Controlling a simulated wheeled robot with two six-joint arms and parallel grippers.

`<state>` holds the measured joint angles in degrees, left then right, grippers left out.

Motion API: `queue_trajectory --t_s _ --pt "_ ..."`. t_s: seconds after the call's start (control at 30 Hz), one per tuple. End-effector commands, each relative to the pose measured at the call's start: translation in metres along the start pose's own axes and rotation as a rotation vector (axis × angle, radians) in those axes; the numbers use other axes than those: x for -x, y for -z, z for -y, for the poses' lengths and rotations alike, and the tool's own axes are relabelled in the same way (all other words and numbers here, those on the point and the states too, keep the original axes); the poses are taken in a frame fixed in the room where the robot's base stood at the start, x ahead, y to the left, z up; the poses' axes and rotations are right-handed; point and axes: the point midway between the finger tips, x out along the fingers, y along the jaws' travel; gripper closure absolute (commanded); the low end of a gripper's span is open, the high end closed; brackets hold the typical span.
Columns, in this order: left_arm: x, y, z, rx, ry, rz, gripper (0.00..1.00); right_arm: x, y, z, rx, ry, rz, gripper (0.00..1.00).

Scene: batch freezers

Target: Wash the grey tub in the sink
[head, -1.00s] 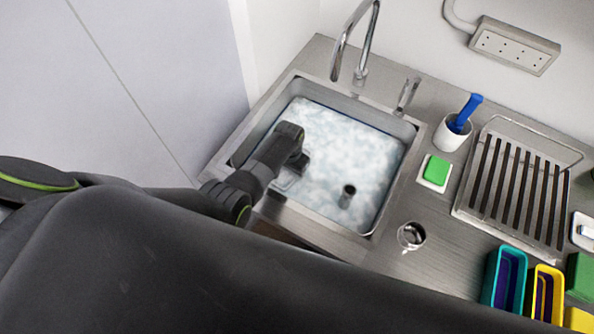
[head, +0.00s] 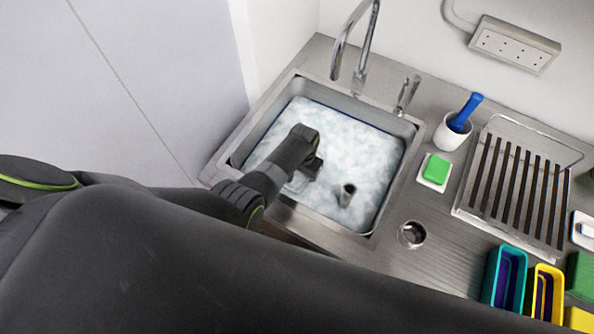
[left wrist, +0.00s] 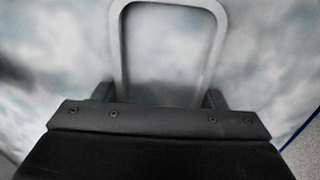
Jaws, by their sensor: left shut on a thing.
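The sink (head: 400,128) is filled with white, cloudy suds. My left gripper (head: 303,182) reaches down into it, left of the middle, at the suds. It is shut on the grey tub (head: 296,187), of which only a small rounded edge shows beside the fingers. In the left wrist view the tub's grey rounded rim (left wrist: 117,40) rises beyond my left gripper (left wrist: 160,98), with cloudy suds around and inside it. The rest of the tub is hidden by the gripper and suds. My right gripper is not in view.
A dark upright tube (head: 347,195) stands in the suds to the right. The tap (head: 362,60) arches over the sink's back edge. A green sponge (head: 437,170), a white cup with a blue-handled tool (head: 453,133) and a slatted rack (head: 515,190) stand to the right.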

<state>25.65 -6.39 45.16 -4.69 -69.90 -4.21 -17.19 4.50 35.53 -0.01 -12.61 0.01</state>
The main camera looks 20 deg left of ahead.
Motion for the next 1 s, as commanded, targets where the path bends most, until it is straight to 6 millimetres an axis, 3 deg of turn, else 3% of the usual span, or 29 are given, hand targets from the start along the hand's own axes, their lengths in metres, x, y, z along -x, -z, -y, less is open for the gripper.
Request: queue_trajectory --t_s 0.43,1.0 --pt "0.034 0.000 0.001 0.000 0.000 0.000 0.58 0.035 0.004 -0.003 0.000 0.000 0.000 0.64" --pt "0.075 0.001 0.000 0.000 0.000 -0.001 0.58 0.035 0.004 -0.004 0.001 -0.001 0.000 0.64"
